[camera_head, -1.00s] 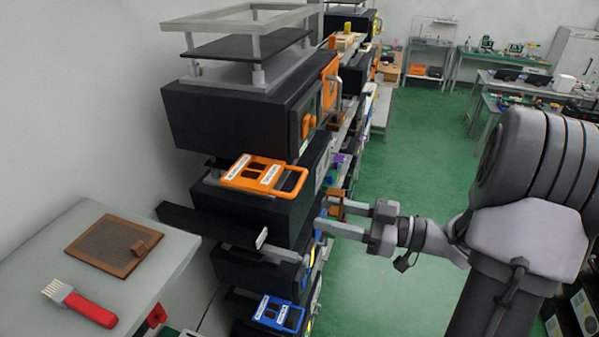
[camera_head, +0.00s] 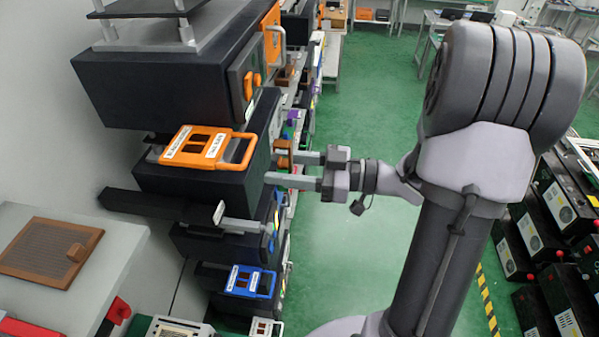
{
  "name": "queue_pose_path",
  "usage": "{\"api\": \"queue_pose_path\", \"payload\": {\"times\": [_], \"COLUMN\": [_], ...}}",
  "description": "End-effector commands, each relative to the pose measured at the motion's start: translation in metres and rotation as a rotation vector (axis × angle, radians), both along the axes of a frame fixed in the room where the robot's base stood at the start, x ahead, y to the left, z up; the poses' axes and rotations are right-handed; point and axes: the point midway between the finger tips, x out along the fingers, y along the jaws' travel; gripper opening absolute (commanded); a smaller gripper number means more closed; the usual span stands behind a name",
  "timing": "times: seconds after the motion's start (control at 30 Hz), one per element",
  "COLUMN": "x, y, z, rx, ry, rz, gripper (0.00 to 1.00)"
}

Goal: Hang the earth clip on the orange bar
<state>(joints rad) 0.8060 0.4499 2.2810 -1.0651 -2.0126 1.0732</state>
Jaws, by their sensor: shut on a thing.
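My gripper (camera_head: 277,168) reaches in from the right with its two fingers a little apart, beside the stack of dark boxes. A small orange-brown piece (camera_head: 284,153) shows at the upper fingertip; it looks like the earth clip, held between the fingers, but its shape is partly hidden. An orange frame with a loop handle (camera_head: 246,151) lies on top of a dark box just left of the fingertips, apart from them. Another orange handle (camera_head: 273,38) stands on the upper box. I cannot tell which orange part is the bar.
A dark bar with a light end plate (camera_head: 218,212) sticks out below the orange frame. A blue framed fixture (camera_head: 249,281) sits lower. A grey table (camera_head: 122,240) with a brown mesh panel (camera_head: 52,252) is at left. Green floor (camera_head: 345,240) is open below my gripper.

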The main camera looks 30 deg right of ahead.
Motion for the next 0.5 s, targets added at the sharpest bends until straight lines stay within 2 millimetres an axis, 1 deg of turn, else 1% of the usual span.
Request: {"api": "queue_pose_path", "payload": {"times": [0.03, 0.5], "x": [0.003, 0.034], "y": [0.005, 0.047], "z": [-0.002, -0.002], "rx": [0.000, -0.001], "ry": [0.000, -0.001], "rz": [0.001, 0.001], "gripper": [0.05, 0.05]}}
